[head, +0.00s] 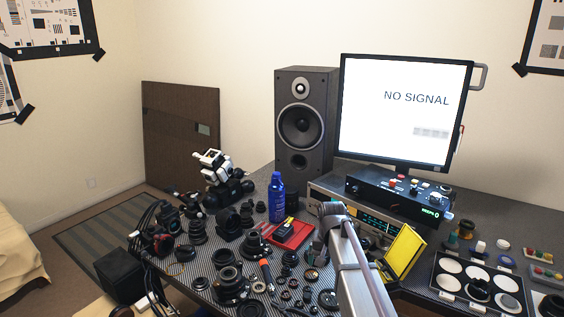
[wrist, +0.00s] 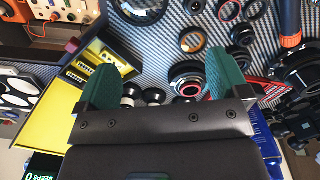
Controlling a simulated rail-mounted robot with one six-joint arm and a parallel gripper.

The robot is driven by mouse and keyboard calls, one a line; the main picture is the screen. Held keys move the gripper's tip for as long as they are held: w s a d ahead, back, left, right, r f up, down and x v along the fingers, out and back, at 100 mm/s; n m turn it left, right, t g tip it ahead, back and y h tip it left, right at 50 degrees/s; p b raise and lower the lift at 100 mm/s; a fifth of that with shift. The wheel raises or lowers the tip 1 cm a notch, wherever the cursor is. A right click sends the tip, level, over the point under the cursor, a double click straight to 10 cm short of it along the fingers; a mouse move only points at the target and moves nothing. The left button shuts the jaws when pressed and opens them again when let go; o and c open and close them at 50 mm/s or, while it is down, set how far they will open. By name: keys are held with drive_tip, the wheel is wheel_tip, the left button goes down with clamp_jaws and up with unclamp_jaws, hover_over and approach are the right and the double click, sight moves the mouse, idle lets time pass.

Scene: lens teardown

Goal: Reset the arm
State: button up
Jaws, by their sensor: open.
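My gripper (wrist: 166,72) is open, its two teal fingers spread apart in the wrist view, with nothing held between them. Lens parts on the patterned bench top show beyond the fingers, including a small ring (wrist: 192,40) and a dark lens piece (wrist: 187,77). In the head view my arm reaches in from the bottom edge over the bench, and its own bulk largely hides the gripper.
Many lens parts crowd the bench, including a large black lens (head: 230,284). A blue bottle (head: 277,198), red tray (head: 288,236), open yellow box (head: 404,256) and radio unit (head: 374,222) stand close around my arm. A monitor (head: 403,110) and speaker (head: 304,125) stand behind.

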drive_tip(key=s+r+n+p, duration=0.1)
drive_tip(key=s+r, duration=0.1)
drive_tip(key=s, duration=0.9)
drive_tip(key=s+r+n+p, duration=0.2)
drive_tip(key=s, duration=0.9)
drive_tip(key=shift+r, duration=0.25)
